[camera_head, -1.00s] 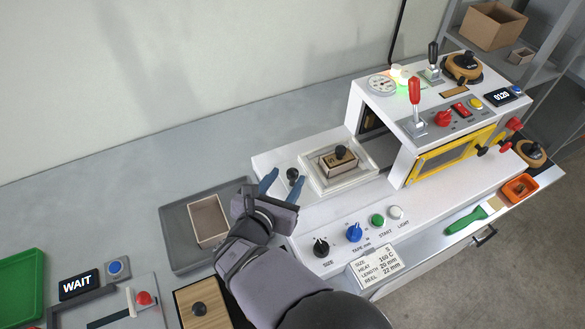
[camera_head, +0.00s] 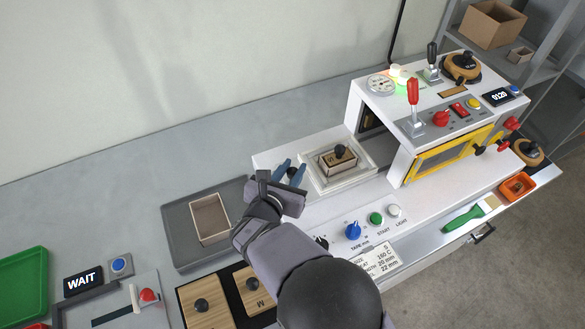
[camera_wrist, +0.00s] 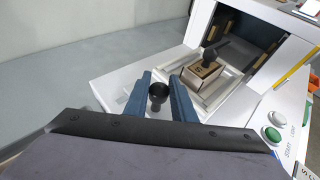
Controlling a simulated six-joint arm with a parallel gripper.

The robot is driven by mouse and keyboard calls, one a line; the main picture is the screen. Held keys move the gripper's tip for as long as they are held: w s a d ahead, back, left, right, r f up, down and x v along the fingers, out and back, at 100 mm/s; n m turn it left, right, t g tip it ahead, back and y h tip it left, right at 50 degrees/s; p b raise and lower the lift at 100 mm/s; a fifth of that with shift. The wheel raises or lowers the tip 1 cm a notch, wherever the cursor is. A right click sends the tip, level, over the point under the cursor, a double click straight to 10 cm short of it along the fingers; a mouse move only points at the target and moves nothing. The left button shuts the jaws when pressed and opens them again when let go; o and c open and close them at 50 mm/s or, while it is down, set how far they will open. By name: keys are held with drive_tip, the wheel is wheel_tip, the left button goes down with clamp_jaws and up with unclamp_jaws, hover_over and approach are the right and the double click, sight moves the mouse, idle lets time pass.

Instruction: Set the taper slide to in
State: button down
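A small round black knob (camera_head: 292,173) stands on the white bed at the left end of the machine; no taper label is readable beside it. It also shows in the wrist view (camera_wrist: 157,93). My gripper (camera_head: 290,173) is at this knob, its two blue fingers spread on either side of it. In the wrist view the fingers (camera_wrist: 160,88) stand apart with the knob between them, and I see no clear grip. The knob's base and any slot are partly hidden by the fingers.
A white-framed recess (camera_head: 316,183) with a small box and black-knobbed block (camera_head: 338,160) lies just right of my gripper. A grey tray (camera_head: 180,236) with an open carton (camera_head: 209,219) is to the left. Front-panel knobs and buttons (camera_head: 353,231) lie nearer. The back bench is clear.

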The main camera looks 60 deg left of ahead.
sight(353, 173)
drive_tip(key=w+b, duration=1.1)
drive_tip(key=w, duration=0.8)
drive_tip(key=shift+w+f, duration=0.1)
drive_tip(key=shift+w+r, duration=0.2)
drive_tip(key=shift+w, duration=0.3)
drive_tip(key=c, duration=1.5)
unclamp_jaws()
drive_tip(key=shift+s+d+r, duration=0.1)
drive_tip(key=shift+s+d, duration=0.2)
drive_tip(key=shift+s, duration=0.1)
drive_tip(key=shift+b+v, duration=0.85)
drive_tip(key=shift+v, duration=2.3)
